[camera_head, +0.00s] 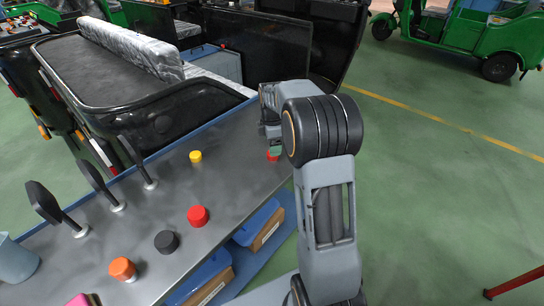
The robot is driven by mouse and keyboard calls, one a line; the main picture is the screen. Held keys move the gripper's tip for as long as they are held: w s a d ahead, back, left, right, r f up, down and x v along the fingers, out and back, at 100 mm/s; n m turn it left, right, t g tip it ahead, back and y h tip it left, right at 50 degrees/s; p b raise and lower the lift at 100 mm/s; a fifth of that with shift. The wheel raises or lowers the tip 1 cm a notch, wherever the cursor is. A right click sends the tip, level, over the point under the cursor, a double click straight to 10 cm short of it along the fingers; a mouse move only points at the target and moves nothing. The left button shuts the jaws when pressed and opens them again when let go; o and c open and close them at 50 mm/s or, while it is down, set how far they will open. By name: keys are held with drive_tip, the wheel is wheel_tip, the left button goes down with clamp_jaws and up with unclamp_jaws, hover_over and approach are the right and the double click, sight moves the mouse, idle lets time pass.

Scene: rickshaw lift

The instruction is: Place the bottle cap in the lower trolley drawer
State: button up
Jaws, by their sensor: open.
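Several coloured caps stand on the grey trolley top (227,195). They are a yellow one (196,156), a red one (198,216), a black one (166,242), an orange one (122,269) and a pink one (79,300) cut by the lower edge. Another small red cap (273,156) is at the right end of the top, just below my gripper (271,140). My gripper is open, partly hidden by my arm; I cannot tell whether it touches this cap. Blue drawers (243,238) show low on the trolley's right side.
Brown boxes (266,229) sit in the blue drawers. Black mirror-like parts (45,203) and a pale cup (14,262) stand on the trolley's left. A black rickshaw body (150,100) is behind it. Green floor on the right is open; a red bar (515,282) is lower right.

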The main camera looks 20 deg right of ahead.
wheel_tip(320, 180, down, 4)
drive_tip(key=shift+f, duration=0.1)
drive_tip(key=shift+s, duration=0.1)
drive_tip(key=c, duration=1.1)
